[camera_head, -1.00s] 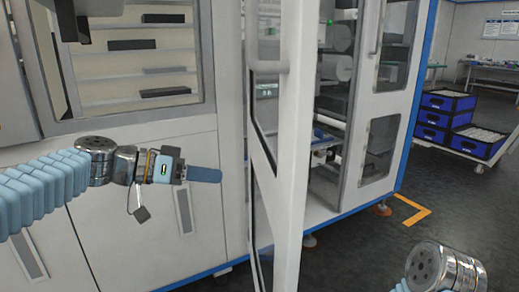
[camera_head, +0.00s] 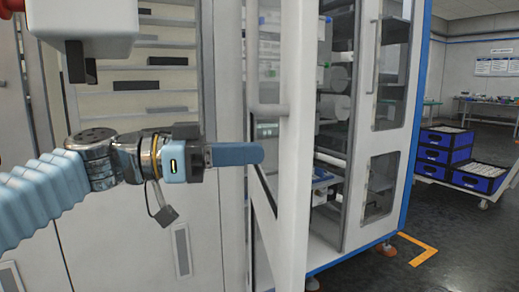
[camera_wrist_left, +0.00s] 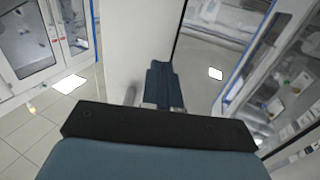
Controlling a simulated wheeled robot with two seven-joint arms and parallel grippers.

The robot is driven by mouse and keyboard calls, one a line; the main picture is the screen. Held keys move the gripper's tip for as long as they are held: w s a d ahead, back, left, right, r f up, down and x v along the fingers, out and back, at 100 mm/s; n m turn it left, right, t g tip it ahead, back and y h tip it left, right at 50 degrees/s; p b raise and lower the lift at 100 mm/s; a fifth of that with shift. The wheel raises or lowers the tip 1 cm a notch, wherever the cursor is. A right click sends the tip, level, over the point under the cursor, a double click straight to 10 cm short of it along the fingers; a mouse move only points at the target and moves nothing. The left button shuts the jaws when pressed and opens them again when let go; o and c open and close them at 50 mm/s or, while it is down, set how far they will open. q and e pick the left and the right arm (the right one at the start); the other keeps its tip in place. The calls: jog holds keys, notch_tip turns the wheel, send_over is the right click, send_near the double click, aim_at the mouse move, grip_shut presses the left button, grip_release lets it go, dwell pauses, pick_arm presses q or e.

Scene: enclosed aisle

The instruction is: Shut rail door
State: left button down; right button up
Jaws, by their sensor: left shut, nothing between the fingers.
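The rail door (camera_head: 298,150) is a white framed panel with a window, standing open edge-on in the middle of the head view. My left gripper (camera_head: 258,153) is shut and empty, pointing right. In the head view its blue fingertips overlap the door's left side just below the handle; I cannot tell whether they touch it. In the left wrist view the shut blue fingers (camera_wrist_left: 160,85) show in front of a pale panel. My right gripper is not in view.
The white cabinet (camera_head: 395,130) behind the door has an open bay with equipment inside. A shelved unit (camera_head: 150,85) stands at the left. Blue crates (camera_head: 445,147) sit on a cart at the right. Dark floor (camera_head: 460,245) is clear at the lower right.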

pick_arm(q)
jog(key=shift+w+d, duration=0.2)
jog(key=shift+d, duration=1)
jog(key=shift+d, duration=0.1)
